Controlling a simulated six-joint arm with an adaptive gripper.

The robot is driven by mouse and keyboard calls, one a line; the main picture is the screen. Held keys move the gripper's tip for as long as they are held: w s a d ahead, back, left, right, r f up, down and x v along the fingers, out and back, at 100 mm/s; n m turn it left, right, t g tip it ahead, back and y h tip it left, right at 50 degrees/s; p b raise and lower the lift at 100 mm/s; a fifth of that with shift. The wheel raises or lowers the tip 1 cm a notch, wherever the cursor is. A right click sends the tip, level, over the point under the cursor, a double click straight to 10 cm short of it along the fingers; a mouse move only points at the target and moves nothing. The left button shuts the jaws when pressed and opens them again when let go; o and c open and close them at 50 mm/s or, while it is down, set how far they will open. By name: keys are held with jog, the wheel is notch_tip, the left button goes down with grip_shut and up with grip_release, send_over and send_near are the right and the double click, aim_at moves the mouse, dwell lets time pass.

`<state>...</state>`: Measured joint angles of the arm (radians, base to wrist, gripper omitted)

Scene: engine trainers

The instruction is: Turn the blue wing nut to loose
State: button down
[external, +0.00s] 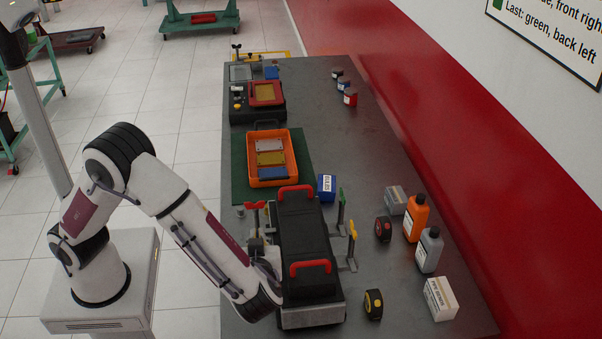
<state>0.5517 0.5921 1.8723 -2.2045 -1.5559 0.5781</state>
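The engine trainer is a black block (300,235) with red handles on top, standing on the near part of the dark bench. Around it I see a red wing nut (254,206) at its left, and a green one (341,194) and a yellow one (352,229) on posts at its right. I cannot make out a blue wing nut; the near left side of the trainer is covered by my arm's wrist.
An orange tray (251,177) with plates stands beyond the trainer, beside a blue box (326,188). Bottles (416,217), tape measures (373,304) and a white box (440,298) stand on the right. A red wall (480,150) borders the bench. The back middle is clear.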

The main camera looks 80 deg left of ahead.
dwell(0.3)
jog(key=c, duration=2.3)
grip_release()
jog(key=shift+d, duration=0.1)
jog(key=shift+v, duration=6)
